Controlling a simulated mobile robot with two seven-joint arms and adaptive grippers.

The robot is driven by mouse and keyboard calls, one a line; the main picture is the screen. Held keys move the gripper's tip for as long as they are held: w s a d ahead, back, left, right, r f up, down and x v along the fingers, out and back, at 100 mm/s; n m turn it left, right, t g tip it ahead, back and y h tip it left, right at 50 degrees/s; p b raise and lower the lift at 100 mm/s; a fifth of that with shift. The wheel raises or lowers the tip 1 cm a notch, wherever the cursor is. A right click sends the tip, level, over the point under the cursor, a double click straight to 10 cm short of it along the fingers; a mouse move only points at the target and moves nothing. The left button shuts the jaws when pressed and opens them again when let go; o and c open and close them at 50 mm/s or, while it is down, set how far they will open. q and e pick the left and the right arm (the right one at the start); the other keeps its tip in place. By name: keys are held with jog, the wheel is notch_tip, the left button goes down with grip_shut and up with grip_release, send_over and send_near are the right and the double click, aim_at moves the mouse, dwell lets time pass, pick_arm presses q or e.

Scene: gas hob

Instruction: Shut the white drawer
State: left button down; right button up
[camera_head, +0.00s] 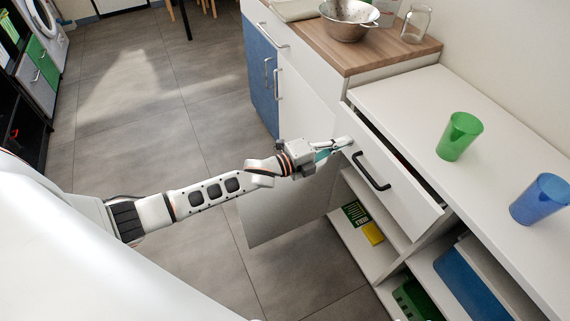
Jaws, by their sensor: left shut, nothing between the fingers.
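The white drawer (394,190) sticks out partway from under the white counter, with a dark gap showing along its top. Its black handle (370,172) is on the front face. My left gripper (345,143) is shut and empty at the left end of the drawer front, close to its upper corner. I cannot tell whether the fingertips touch the drawer. My right gripper is not in view.
A green cup (459,136) and a blue cup (539,199) stand on the white counter (415,93). Below are open shelves with a yellow item (372,233). A metal colander (349,18) and glass jar (415,24) stand on the wooden worktop. The floor is clear.

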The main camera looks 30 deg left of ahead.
aim_at(353, 138)
pick_arm(q)
jog(key=x, duration=0.3)
jog(key=shift+w+d, duration=0.1)
jog(key=shift+r, duration=0.15)
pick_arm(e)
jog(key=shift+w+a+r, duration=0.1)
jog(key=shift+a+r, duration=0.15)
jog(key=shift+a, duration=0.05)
pick_arm(q)
jog(key=shift+w, duration=0.1)
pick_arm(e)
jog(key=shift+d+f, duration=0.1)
